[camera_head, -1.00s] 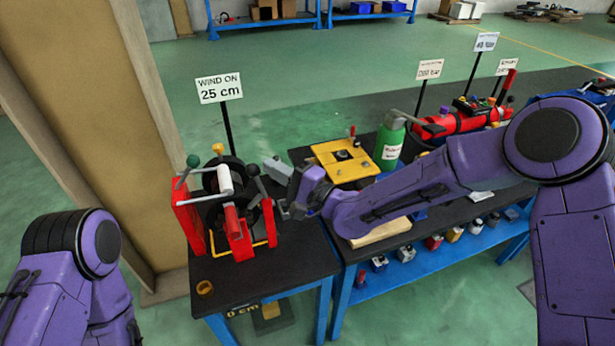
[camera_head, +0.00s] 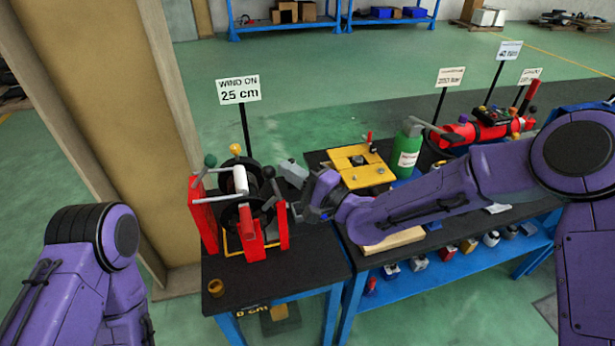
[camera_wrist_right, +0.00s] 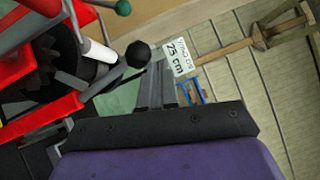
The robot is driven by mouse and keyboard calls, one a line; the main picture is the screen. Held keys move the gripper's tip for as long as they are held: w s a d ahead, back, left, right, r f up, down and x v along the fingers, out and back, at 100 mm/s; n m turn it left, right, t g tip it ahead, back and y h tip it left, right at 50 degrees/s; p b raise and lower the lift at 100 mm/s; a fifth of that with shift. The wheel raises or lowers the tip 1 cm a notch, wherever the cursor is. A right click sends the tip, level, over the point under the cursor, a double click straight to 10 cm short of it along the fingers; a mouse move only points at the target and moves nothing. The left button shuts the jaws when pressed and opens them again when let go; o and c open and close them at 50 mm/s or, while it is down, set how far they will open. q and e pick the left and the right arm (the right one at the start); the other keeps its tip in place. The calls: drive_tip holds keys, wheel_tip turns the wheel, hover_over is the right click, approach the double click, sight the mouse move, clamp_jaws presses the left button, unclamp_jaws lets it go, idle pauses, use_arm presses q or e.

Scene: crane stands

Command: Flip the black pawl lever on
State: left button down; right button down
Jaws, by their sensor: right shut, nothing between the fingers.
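The winch with a red frame (camera_head: 204,222) stands on the near black-topped table. The pawl lever's black knob (camera_head: 268,172) sticks up at the winch's right side. It also shows in the right wrist view (camera_wrist_right: 138,54), just left of my fingers. My right gripper (camera_head: 298,213) is beside the winch, to the right of the lever. In the right wrist view my right gripper (camera_wrist_right: 155,86) is shut and empty, apart from the knob as far as I can tell. The lever's foot is hard to make out. My left arm shows at the lower left, its gripper out of view.
A green-knobbed lever (camera_head: 210,160), a yellow knob (camera_head: 235,150) and a white crank grip (camera_head: 241,180) crowd the winch. A "25 cm" sign (camera_head: 238,90) stands behind.

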drive_tip(key=s+d+r+b, duration=0.2)
drive_tip(key=s+d, duration=0.4)
drive_tip(key=d, duration=0.4)
drive_tip(key=shift+s+d+r, duration=0.15)
drive_tip(key=shift+s+d, duration=0.1)
drive_tip(key=shift+d, duration=0.05)
